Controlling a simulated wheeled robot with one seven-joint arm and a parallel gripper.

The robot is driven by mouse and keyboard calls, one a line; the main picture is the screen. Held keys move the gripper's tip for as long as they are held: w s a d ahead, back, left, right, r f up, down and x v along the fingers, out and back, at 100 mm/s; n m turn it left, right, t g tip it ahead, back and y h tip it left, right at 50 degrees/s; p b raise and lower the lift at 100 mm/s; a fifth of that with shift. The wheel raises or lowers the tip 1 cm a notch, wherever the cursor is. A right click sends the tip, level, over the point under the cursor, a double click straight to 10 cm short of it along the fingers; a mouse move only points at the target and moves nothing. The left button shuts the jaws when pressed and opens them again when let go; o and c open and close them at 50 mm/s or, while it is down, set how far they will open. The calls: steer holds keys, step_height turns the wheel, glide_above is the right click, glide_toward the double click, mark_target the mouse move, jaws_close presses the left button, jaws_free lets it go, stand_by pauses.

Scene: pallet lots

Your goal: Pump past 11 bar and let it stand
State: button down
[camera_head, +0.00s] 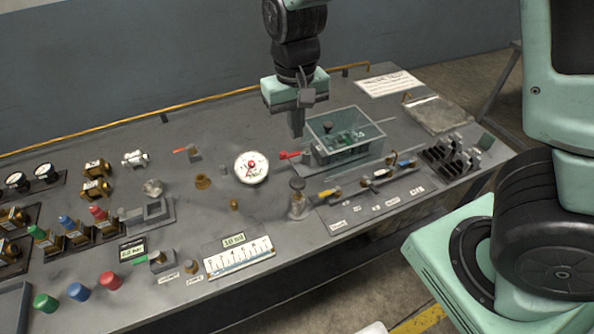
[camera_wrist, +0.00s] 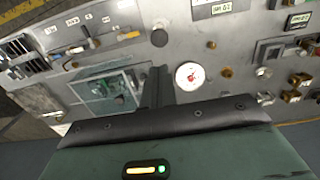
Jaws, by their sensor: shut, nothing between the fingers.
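A round white gauge (camera_head: 251,168) with a red needle or zone lies on the grey bench. It also shows in the wrist view (camera_wrist: 190,75); its reading is too small to tell. A red lever (camera_head: 290,155) sits between the gauge and a clear box. My gripper (camera_head: 297,133) is shut and empty, pointing down above the bench near the red lever and the box. Its dark fingers show in the wrist view (camera_wrist: 155,90).
The clear box (camera_head: 345,136) stands close to the right of my gripper. Small levers (camera_head: 378,173) and black switches (camera_head: 452,155) lie farther right. Coloured buttons (camera_head: 78,291), a scale plate (camera_head: 239,257) and brass fittings (camera_head: 95,188) occupy the left. A brass pipe (camera_head: 180,106) runs along the back.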

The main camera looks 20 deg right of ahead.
mark_target(298, 182)
step_height(298, 182, down, 14)
steer(key=p, duration=0.2)
steer(key=shift+r+p, duration=0.15)
steer(key=shift+p, duration=0.25)
step_height(298, 182, down, 4)
steer(key=b, duration=0.3)
steer(key=shift+s, duration=0.1)
steer(key=shift+r, duration=0.1)
steer(key=shift+s, duration=0.1)
steer(key=shift+d+r, duration=0.1)
